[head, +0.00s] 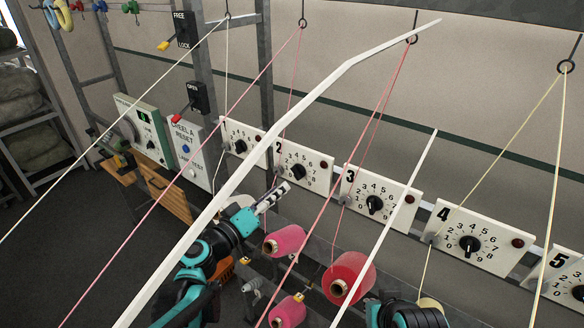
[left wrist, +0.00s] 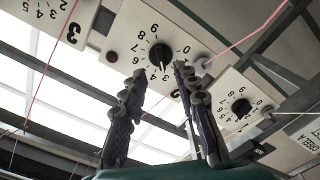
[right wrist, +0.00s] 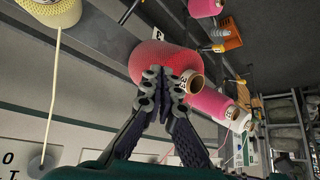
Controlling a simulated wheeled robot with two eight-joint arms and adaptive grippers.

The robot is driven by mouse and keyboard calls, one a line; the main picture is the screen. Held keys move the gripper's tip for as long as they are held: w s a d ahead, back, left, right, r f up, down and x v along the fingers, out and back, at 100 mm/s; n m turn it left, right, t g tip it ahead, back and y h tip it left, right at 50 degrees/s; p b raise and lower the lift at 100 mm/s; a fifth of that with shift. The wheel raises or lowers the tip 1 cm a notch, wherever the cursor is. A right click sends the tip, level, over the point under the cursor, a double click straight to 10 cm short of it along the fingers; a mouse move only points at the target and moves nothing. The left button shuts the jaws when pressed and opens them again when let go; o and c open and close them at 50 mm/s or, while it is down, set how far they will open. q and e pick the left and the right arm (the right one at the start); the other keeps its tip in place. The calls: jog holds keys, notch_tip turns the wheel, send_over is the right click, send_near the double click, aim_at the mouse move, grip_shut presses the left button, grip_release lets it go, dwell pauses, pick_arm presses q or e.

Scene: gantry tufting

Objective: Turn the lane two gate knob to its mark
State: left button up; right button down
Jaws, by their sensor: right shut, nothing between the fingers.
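The lane two panel (head: 318,182) is a white plate with a numbered dial, a black gate knob (head: 298,171) and a dark red button. In the left wrist view the same knob (left wrist: 160,56) appears upside down, its white pointer line near 3 or 4. Which mark is meant cannot be told. My left gripper (head: 270,198) points at this panel; in its wrist view the open, empty fingers (left wrist: 159,72) stand short of the knob, apart from it. My right gripper (right wrist: 165,75) is shut and empty, overlapping a red yarn cone (right wrist: 158,58) in its view.
Panels one (head: 242,141), three (head: 382,196) and four (head: 480,240) flank it. Pink and white yarns cross in front. Pink cones (head: 285,241) and a red cone (head: 349,278) sit below the panels.

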aim_at(295, 177)
pick_arm(q)
jog(key=p+x, duration=0.1)
jog(key=x, duration=0.6)
jog(key=shift+s, duration=0.15)
grip_shut()
